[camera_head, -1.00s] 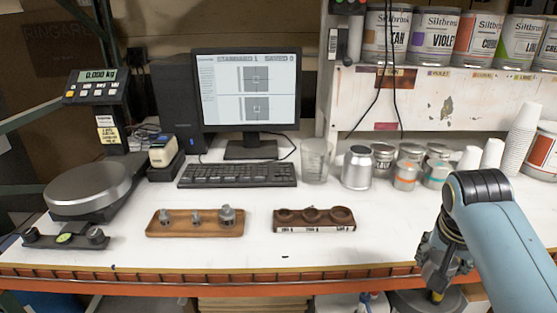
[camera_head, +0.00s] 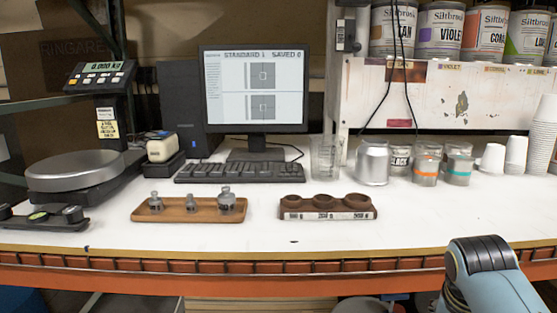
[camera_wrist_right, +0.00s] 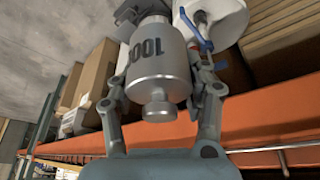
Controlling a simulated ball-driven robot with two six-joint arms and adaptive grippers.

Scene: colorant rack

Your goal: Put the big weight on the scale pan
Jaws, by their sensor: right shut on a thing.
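The big weight (camera_wrist_right: 157,65) is a grey metal cylinder with a knob and dark digits, partly cut off. It fills the middle of the right wrist view, between the fingers of my right gripper (camera_wrist_right: 158,88), which is shut on it. In the head view only my right arm shows at the lower right; its gripper and the weight are below the frame. The scale pan (camera_head: 75,172) is a round, flat, empty grey disc at the left, on a scale whose display (camera_head: 101,67) reads 0.000. My left gripper is not in view.
A wooden tray (camera_head: 160,216) with three smaller weights and a dark block with three round hollows (camera_head: 327,214) lie on the bench. A levelling bar (camera_head: 40,216) sits before the scale. The orange bench edge (camera_head: 250,280) crosses the front. The bench front right is clear.

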